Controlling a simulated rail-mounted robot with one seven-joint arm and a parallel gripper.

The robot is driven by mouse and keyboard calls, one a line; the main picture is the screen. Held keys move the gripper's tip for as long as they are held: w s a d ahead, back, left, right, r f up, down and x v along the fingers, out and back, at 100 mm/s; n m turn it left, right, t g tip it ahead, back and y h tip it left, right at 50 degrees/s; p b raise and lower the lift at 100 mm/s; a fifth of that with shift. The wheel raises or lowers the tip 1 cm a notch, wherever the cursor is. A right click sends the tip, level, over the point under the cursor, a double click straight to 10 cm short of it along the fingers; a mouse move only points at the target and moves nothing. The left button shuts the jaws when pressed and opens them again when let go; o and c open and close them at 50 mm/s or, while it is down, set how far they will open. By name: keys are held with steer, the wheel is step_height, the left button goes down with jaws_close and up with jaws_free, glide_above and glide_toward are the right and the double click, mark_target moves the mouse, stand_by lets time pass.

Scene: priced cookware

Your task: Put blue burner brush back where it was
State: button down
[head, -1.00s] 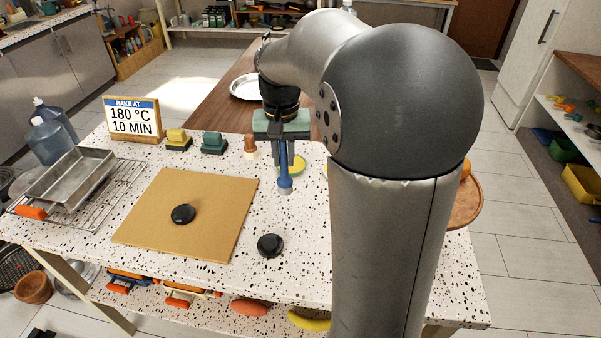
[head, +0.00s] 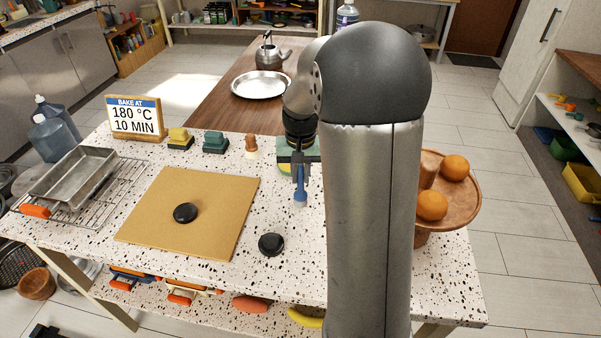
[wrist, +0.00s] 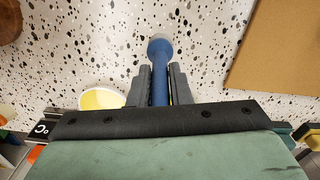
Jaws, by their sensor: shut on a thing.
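The blue burner brush (head: 300,196) is held between the fingers of my gripper (head: 299,170), hanging roughly upright with its round end down over the speckled counter (head: 225,278). In the wrist view the blue brush (wrist: 160,72) sits between both fingers of my gripper (wrist: 159,88), its round blue-grey end pointing away from the palm. I cannot tell whether that end touches the counter. The brush is right of the tan board (head: 235,205) in the head view. My arm hides the counter to its right.
A black knob (head: 271,244) lies on the counter in front of the brush, and another black knob (head: 185,213) is on the board. Yellow and green blocks (head: 215,142) and a wooden peg (head: 251,147) stand behind. A yellow round thing (wrist: 103,98) is near the gripper. Oranges (head: 432,206) sit at right.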

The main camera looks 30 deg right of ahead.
steer(key=shift+f, duration=0.15)
steer(key=c, duration=1.3)
jaws_free()
steer(key=shift+c, duration=0.2)
step_height(320, 180, up, 12)
steer(key=shift+s+r+b, duration=0.1)
steer(key=shift+r+b, duration=0.1)
steer(key=shift+b, duration=0.1)
steer(key=s+a+f+n, duration=0.2)
steer(key=s+a+f, duration=0.1)
steer(key=s, duration=0.4)
steer(key=s+a+f+n, duration=0.1)
steer(key=s+a+f, duration=0.2)
steer(key=s+a, duration=0.3)
steer(key=s+a+f+n, duration=0.2)
steer(key=s+a, duration=0.3)
steer(key=s, duration=0.3)
steer(key=shift+s+f+n+t, duration=0.3)
steer(key=shift+s+f, duration=0.1)
steer(key=shift+f, duration=0.35)
